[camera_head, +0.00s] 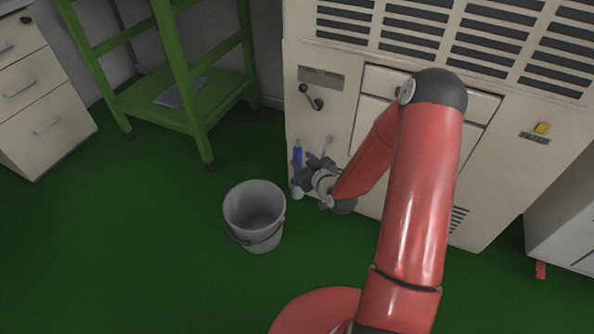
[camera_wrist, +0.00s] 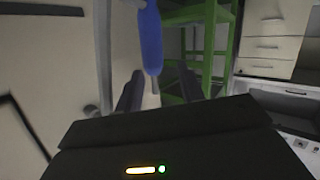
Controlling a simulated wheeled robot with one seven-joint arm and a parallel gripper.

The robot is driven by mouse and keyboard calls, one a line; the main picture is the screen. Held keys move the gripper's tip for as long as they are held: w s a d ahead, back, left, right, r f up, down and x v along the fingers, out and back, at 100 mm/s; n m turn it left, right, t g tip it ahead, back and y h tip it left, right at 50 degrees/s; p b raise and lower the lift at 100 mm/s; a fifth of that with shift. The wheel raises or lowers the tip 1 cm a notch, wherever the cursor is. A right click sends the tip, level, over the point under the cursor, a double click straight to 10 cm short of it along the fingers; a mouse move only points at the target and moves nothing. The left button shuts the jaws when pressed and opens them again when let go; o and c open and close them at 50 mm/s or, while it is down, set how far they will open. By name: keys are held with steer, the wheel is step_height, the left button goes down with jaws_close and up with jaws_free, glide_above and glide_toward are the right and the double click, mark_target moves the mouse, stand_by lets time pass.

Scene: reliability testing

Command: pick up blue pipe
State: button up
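The blue pipe (camera_head: 297,156) stands upright close to the front of the beige cabinet, just left of my gripper in the head view. In the wrist view the blue pipe (camera_wrist: 151,42) hangs in the upper middle, narrowing to a thin pale lower end. My gripper (camera_head: 304,170) is beside the pipe's lower part. In the wrist view the two dark fingers of my gripper (camera_wrist: 161,80) are apart, with the pipe's thin end showing between them in the picture. I cannot tell whether they touch it. The pipe's top is cut off in the wrist view.
The beige cabinet (camera_head: 325,129) with a dark handle (camera_head: 311,97) stands right behind the pipe. A grey bucket (camera_head: 255,238) is on the green floor, left of my gripper. A green shelf rack (camera_head: 190,85) and white drawers (camera_head: 38,95) are further left. The front-left floor is clear.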

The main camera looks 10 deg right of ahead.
mark_target(299, 160)
steer(key=f+t, duration=0.1)
steer(key=f+m+t, duration=0.1)
steer(key=s+f+m, duration=0.1)
steer(key=f, duration=0.1)
steer(key=shift+d+t+h, duration=0.3)
steer(key=shift+t, duration=0.1)
steer(key=shift+s+d+f+m+t+h, duration=0.1)
steer(key=shift+d+f+m+t+h, duration=0.1)
steer(key=shift+m+t+h, duration=0.3)
steer(key=w, duration=0.2)
steer(key=w+a, duration=0.1)
steer(key=w, duration=0.4)
steer(key=shift+w+a+r, duration=0.15)
steer(key=shift+w+a, duration=0.05)
steer(key=shift+a, duration=0.1)
jaws_close()
